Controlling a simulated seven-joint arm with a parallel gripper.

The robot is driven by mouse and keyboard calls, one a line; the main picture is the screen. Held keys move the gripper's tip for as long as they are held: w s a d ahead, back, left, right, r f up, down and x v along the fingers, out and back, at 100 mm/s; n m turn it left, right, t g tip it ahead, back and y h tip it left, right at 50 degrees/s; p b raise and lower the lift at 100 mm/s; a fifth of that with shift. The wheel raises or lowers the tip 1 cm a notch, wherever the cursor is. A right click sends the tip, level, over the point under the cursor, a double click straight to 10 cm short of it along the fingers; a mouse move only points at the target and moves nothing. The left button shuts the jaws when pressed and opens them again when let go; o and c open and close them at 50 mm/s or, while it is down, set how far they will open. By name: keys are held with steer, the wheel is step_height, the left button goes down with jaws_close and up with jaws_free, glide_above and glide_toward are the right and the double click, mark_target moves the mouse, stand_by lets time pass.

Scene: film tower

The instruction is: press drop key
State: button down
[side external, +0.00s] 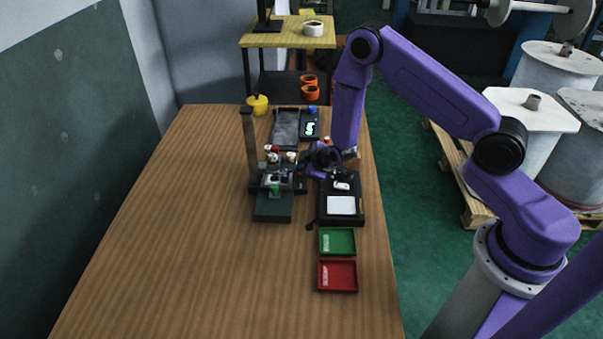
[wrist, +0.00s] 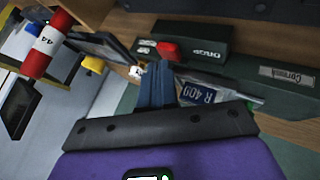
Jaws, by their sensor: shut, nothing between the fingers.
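In the wrist view a dark box (wrist: 205,34) carries a label that reads like DROP (wrist: 207,52), seen turned round. A red key (wrist: 168,50) sits beside that label. My gripper (wrist: 154,68) is shut and empty, its fingertips appearing just below the red key; I cannot tell whether they touch it. In the side external view my gripper (side external: 303,173) is at the right of the dark tower device (side external: 272,207), which has a tall post (side external: 250,145). The key is too small to make out there.
A green tray (side external: 338,241) and a red tray (side external: 338,275) lie at the table's right. A dark unit with a white panel (side external: 341,205) stands behind them. In the wrist view, a blue-labelled piece (wrist: 200,94) is right of my fingers. The table's front left is clear.

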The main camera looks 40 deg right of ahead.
steer(key=shift+r, duration=0.55)
steer(key=shift+r, duration=2.5)
steer(key=s+a+r+n+g+y, duration=0.1)
steer(key=s+a+r+g+y, duration=0.15)
steer(key=s+a+r, duration=0.5)
steer(key=s+a+r+n+g+y, duration=0.1)
steer(key=s+a+r+g, duration=0.3)
steer(key=s, duration=0.7)
steer(key=s+d+r+n+g+h, duration=0.1)
steer(key=s+d+r, duration=0.2)
steer(key=s, duration=0.7)
steer(key=s+d+r+n+g+h, duration=0.1)
steer(key=s+d+r, duration=0.3)
steer(key=s, duration=0.7)
steer(key=shift+h, duration=0.35)
